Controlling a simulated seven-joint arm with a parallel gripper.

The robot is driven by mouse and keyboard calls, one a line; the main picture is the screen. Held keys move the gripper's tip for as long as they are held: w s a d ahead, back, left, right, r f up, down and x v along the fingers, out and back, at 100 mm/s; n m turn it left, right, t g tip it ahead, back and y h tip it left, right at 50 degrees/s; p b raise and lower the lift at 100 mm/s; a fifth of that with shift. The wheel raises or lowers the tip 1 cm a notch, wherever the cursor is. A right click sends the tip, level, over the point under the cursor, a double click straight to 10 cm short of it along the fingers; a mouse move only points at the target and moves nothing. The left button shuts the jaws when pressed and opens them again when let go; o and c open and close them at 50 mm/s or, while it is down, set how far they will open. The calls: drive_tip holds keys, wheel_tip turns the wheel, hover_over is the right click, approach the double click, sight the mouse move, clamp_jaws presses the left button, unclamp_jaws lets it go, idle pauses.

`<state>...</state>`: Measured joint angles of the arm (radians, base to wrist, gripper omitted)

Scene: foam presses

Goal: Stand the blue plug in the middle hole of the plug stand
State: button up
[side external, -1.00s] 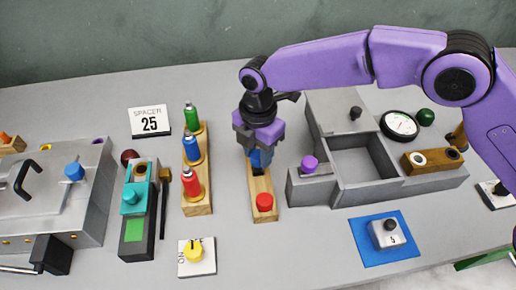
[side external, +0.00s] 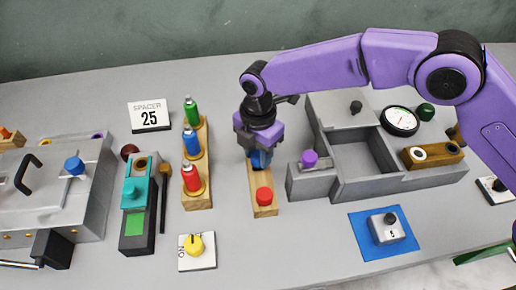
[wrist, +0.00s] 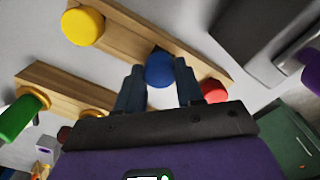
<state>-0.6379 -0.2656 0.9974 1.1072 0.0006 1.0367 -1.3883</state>
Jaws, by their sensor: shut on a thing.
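The plug stand (side external: 256,187) is a long light wooden block. A red plug (side external: 264,195) stands at its near end; it also shows at the right in the wrist view (wrist: 213,91). A yellow plug (wrist: 83,26) stands at its far end in the wrist view. The blue plug (wrist: 160,70) is between the two fingers of my gripper (wrist: 158,82), over the middle of the stand, between red and yellow. My gripper (side external: 260,158) points down and is shut on it. The blue plug's lower end is hidden, so I cannot tell how deep it sits.
A wooden rack (side external: 197,201) with red, blue and green bottles stands to the left. A grey open box (side external: 365,158) and a purple knob (side external: 309,158) are close on the right. A yellow dial (side external: 194,245) lies front left. The table in front of the stand is clear.

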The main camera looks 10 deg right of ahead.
sight(258, 155)
drive_tip(key=shift+f, duration=0.65)
drive_tip(key=o, duration=1.1)
wheel_tip(258, 155, up, 18)
drive_tip(key=shift+f, duration=0.25)
drive_tip(key=shift+d, duration=0.1)
